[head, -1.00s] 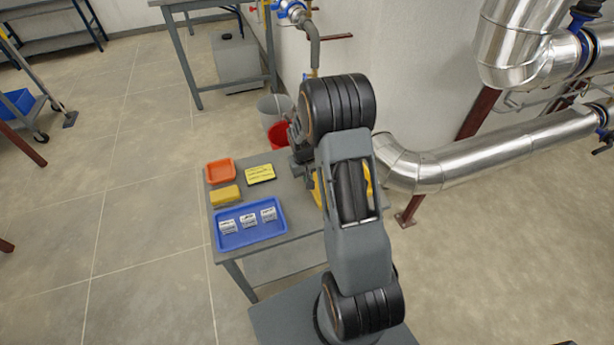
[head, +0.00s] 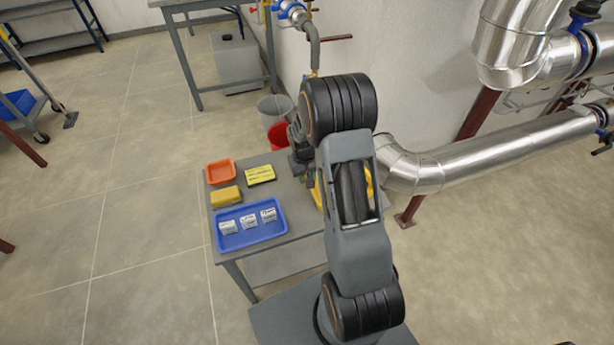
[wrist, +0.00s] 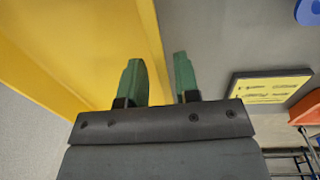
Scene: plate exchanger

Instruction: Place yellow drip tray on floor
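The yellow drip tray (head: 369,184) lies on the grey table, mostly hidden behind my arm in the head view. In the wrist view it fills the upper left, and its long yellow edge (wrist: 150,40) runs between my fingers. My gripper (wrist: 164,82) has two green fingers that stand apart. The left finger overlaps the tray's yellow side, and the right finger is just outside the edge, over grey. A gap shows between the edge and the right finger. I cannot tell whether either finger touches the tray. The floor (head: 140,255) is bare beside the table.
On the table (head: 272,243) are a blue tray (head: 245,240) with labelled packs, an orange tray (head: 220,171), a yellow block (head: 226,196) and a yellow-black label pad (head: 260,174). Red (head: 280,133) and grey (head: 273,106) buckets stand behind. A silver pipe (head: 480,160) runs right.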

